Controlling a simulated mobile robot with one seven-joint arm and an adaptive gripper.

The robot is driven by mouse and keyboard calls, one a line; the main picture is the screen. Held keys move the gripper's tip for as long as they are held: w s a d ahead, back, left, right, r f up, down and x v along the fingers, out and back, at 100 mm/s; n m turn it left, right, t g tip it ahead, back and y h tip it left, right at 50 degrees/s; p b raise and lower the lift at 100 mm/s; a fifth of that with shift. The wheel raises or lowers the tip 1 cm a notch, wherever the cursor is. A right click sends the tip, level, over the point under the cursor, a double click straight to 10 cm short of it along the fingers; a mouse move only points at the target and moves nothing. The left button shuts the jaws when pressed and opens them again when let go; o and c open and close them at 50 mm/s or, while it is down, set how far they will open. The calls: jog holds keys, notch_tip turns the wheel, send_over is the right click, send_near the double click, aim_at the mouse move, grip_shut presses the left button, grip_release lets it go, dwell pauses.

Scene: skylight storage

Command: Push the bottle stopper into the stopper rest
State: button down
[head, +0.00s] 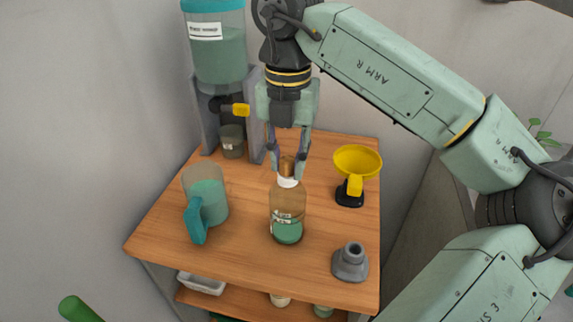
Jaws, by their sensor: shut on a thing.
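A clear bottle (287,214) with green contents and a small label stands upright near the middle of the wooden table. Its brown stopper (287,166) is at the top of the neck. My gripper (287,170) points down from above, with its fingers shut around the stopper. Whether the stopper is still seated in the neck cannot be told from this view. A grey piece with a round, raised opening, which looks like the stopper rest (351,261), stands on the front right of the table. Nothing shows in its opening.
A jug (205,193) with a teal handle stands left of the bottle. A yellow funnel (356,168) sits on a black stand at right. A dispenser (219,60) with a small cup (232,141) under it is at back left. The table (243,255) is bare between bottle and rest.

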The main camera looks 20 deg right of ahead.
aim_at(288, 160)
jog(key=shift+r+p, duration=0.3)
jog(key=shift+r, duration=0.15)
dwell(0.6)
jog(key=shift+r+p, duration=1.7)
jog(key=shift+r, duration=0.9)
jog(key=shift+f, duration=0.1)
